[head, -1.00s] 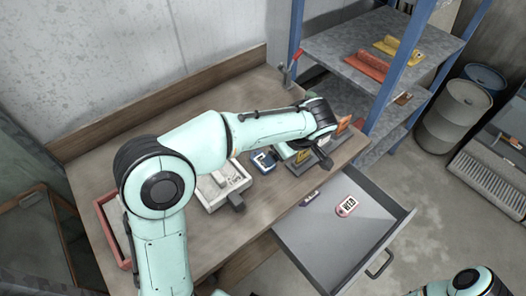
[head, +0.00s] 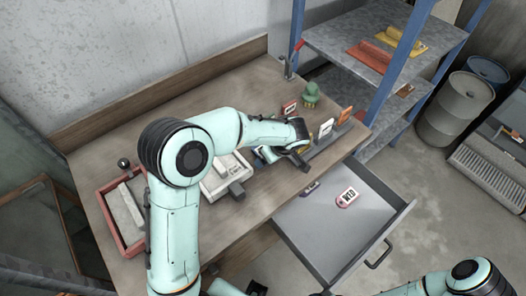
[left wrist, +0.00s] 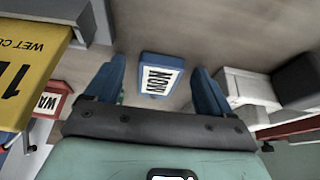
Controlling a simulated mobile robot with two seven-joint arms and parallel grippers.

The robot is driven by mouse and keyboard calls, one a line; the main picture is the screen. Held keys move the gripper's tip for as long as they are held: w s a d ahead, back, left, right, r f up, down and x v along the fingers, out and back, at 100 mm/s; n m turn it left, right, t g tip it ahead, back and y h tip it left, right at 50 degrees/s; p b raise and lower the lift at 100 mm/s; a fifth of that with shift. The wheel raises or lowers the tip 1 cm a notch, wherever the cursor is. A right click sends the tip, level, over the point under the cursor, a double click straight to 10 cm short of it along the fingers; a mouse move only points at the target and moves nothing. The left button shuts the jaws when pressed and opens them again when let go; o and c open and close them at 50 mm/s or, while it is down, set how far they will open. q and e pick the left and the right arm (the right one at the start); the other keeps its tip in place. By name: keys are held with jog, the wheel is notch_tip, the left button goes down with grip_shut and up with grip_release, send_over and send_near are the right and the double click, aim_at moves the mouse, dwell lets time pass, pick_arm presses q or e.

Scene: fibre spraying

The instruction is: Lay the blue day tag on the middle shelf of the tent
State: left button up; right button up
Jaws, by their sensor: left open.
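The blue day tag (left wrist: 160,75), marked MON, lies on the wooden bench. It sits between the fingers of my left gripper (left wrist: 160,68) in the left wrist view, with clear gaps on both sides. The gripper is open and holds nothing. In the head view my left gripper (head: 270,154) is over the tag's place and mostly covers it. Nothing that is plainly a tent shows. A rack with blue posts (head: 397,62) stands at the back right, with an upper grey shelf (head: 345,42) and lower shelves (head: 378,143).
An open drawer (head: 320,240) holds a pink-edged tag (head: 347,197).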

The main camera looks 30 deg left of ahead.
pick_arm(q)
jog(key=c, duration=1.2)
